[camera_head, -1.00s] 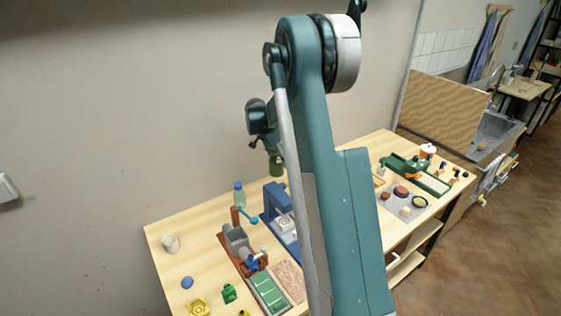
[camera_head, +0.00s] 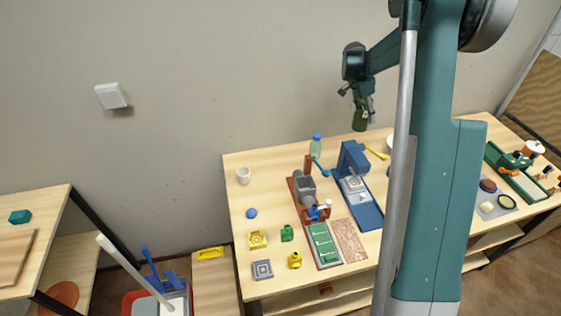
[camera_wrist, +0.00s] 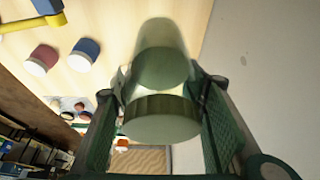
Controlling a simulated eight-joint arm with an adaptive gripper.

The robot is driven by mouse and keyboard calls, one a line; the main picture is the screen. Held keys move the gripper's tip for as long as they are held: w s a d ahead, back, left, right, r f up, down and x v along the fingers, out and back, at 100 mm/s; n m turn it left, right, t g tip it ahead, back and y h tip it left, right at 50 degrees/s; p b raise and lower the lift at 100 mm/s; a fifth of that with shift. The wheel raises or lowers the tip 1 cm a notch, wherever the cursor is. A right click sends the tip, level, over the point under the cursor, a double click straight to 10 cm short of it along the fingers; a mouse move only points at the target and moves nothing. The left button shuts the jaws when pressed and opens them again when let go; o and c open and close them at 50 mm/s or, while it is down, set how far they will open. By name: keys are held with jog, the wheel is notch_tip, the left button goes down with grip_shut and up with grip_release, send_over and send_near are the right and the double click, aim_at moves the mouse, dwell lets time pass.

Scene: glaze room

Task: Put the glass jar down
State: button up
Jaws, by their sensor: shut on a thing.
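My gripper (camera_wrist: 160,112) is shut on the glass jar (camera_wrist: 163,58), a see-through greenish jar with a green lid (camera_wrist: 160,122). The jar sits between the two finger pads in the wrist view, its lid end nearer the camera. In the head view my gripper (camera_head: 364,100) hangs with the jar (camera_head: 360,119) in front of the wall, apart from the wooden table (camera_head: 240,200). The jar appears above and behind the blue press (camera_head: 352,160). Its exact height over the table is hard to tell.
A yellow-handled tool (camera_head: 377,152) lies right of the press. Red-topped (camera_wrist: 41,60) and blue-topped (camera_wrist: 84,54) pieces show in the wrist view.

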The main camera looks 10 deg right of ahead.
notch_tip(320, 180, up, 2)
jog(key=shift+r, duration=0.2)
jog(key=shift+w+a+r, duration=0.1)
jog(key=shift+a, duration=0.5)
jog(key=a+n+t, duration=0.2)
jog(key=a+n, duration=0.2)
jog(key=a, duration=3.3)
jog(key=shift+w+f, duration=0.2)
jog(key=shift+f, duration=1.1)
jog(key=shift+w+f, duration=0.15)
jog(key=shift+f, duration=1.1)
notch_tip(320, 180, down, 6)
jog(key=shift+f, duration=0.15)
